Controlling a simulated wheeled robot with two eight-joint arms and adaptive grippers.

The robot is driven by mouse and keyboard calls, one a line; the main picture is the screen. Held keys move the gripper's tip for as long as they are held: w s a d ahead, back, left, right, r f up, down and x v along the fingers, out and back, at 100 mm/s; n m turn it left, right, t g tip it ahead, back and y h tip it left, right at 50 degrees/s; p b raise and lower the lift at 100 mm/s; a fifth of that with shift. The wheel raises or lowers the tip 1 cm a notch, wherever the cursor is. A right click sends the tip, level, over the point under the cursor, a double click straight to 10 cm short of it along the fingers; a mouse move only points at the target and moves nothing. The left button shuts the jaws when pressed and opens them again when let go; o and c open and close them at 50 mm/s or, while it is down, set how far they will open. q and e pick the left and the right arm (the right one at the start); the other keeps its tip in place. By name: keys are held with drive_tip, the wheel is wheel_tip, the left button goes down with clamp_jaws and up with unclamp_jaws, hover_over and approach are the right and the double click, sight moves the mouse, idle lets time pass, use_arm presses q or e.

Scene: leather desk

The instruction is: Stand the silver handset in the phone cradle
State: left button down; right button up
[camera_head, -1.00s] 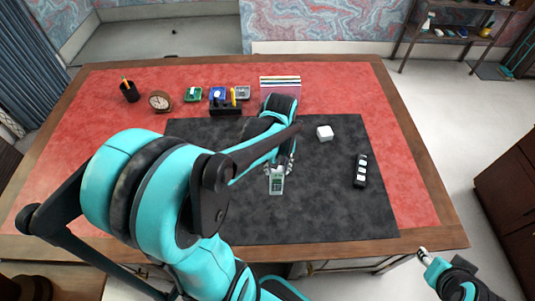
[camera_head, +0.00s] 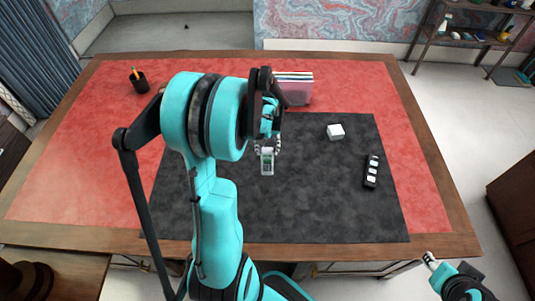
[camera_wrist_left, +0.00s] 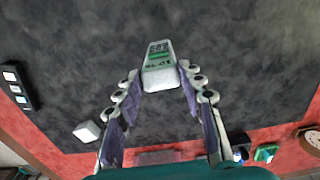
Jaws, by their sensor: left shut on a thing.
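The silver handset (camera_head: 267,165), with a screen and a green patch on its face, is between the fingertips of my left gripper (camera_head: 267,148), which is shut on one end of it. In the left wrist view the handset (camera_wrist_left: 158,66) sticks out beyond the fingertips, over the dark mat. I cannot tell whether it touches the mat. A small white block (camera_head: 335,131) stands right of the handset on the mat; it may be the phone cradle, but I cannot tell for sure. My right gripper (camera_head: 429,258) is off the desk's front right; its fingers are too small to read.
A black strip with white squares (camera_head: 371,171) lies on the mat's right. A pink box (camera_head: 296,91) stands behind my left gripper, a pencil cup (camera_head: 139,83) at back left. The wrist view shows a clock (camera_wrist_left: 311,138) and green tray (camera_wrist_left: 265,153). The mat's front (camera_head: 310,215) is clear.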

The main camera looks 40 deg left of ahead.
sight(267, 162)
use_arm(q)
drive_tip(key=shift+f+b, duration=0.45)
drive_tip(key=shift+f, duration=1.15)
drive_tip(key=c, duration=1.4)
unclamp_jaws()
drive_tip(key=shift+f, duration=0.15)
drive_tip(key=o, duration=0.4)
drive_tip(key=shift+o, duration=0.2)
drive_tip(key=shift+r, duration=0.2)
